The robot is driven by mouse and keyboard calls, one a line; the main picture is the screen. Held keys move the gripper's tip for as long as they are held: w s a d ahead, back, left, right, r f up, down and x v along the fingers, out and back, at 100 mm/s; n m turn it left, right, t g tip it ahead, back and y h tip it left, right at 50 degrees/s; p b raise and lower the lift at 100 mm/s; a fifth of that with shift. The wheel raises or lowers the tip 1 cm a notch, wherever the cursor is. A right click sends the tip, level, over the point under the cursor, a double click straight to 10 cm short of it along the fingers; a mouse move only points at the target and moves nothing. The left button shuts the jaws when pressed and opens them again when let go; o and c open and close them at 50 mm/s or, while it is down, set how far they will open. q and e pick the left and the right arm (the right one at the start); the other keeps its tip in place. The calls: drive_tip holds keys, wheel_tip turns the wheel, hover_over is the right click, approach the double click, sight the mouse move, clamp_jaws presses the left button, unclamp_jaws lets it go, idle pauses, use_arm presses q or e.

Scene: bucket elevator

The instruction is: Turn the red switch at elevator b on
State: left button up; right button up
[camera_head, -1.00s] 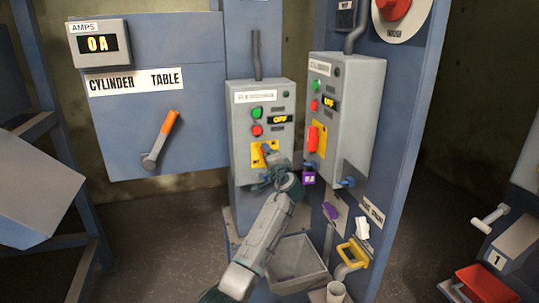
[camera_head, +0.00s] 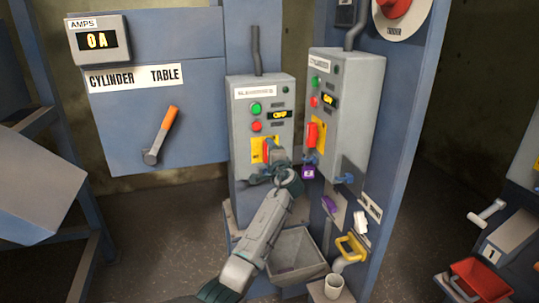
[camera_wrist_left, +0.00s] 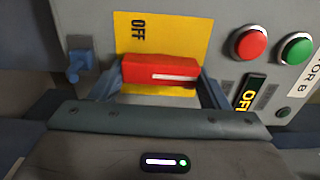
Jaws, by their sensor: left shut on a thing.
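The red switch (camera_wrist_left: 160,72) at elevator b sits on a yellow plate (camera_wrist_left: 185,32), with "OFF" printed near one end of the plate. In the left wrist view the label beside it ends in "OR B", and the lit display (camera_wrist_left: 250,95) reads OFF. My left gripper (camera_wrist_left: 160,85) is shut on the red switch, one finger on each side. In the head view my left gripper (camera_head: 272,160) is at the lower part of the left grey box (camera_head: 244,130) and partly covers the switch (camera_head: 267,150). My right gripper is out of view.
The cylinder box (camera_head: 352,110) with its own red switch (camera_head: 311,135) stands close on the right. A purple padlock (camera_head: 308,173) hangs nearby. A grey bin (camera_head: 300,262) and yellow handle (camera_head: 353,247) are below. Open floor lies at left and right.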

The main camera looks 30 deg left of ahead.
use_arm(q)
drive_tip(key=shift+f, duration=0.1)
drive_tip(key=o, duration=1)
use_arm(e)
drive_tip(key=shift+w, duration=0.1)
use_arm(q)
drive_tip(key=shift+d, duration=0.1)
drive_tip(key=b+v, duration=0.2)
drive_tip(key=v, duration=0.8)
drive_tip(key=shift+s+d+b, duration=0.2)
drive_tip(key=shift+d+b, duration=0.1)
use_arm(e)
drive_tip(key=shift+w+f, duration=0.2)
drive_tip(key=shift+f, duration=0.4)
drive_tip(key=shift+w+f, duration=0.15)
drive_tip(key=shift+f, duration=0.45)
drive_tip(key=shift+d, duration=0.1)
